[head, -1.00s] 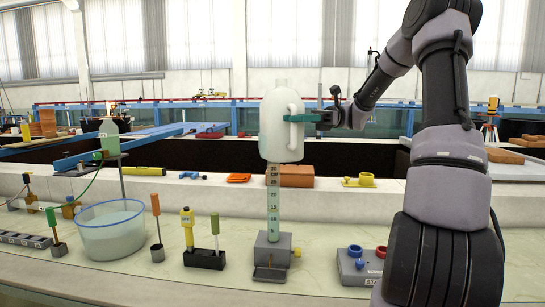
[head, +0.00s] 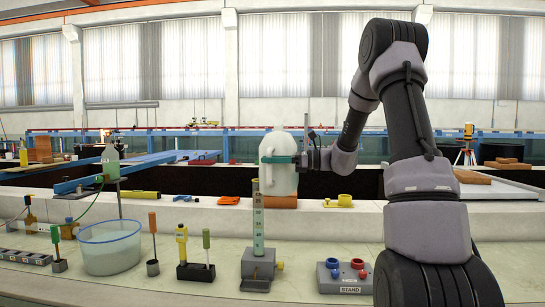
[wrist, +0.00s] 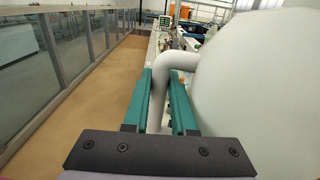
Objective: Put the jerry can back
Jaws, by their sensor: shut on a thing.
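The white jerry can (head: 278,178) hangs upright in the air in the head view, above and behind the upright scale on a grey base. My gripper (head: 283,159) has its teal fingers closed across the can's handle, reaching in from the right. In the wrist view the two teal fingers (wrist: 162,102) sit either side of the white handle (wrist: 176,62), and the can's body (wrist: 262,85) fills the right side.
The scale (head: 258,220) stands on the bench. A clear tub (head: 110,248), screwdriver-like tools in holders (head: 206,250) and a grey block marked STAND (head: 345,276) share the bench. An orange-brown brick (head: 266,202) and yellow part (head: 340,201) lie on the ledge behind.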

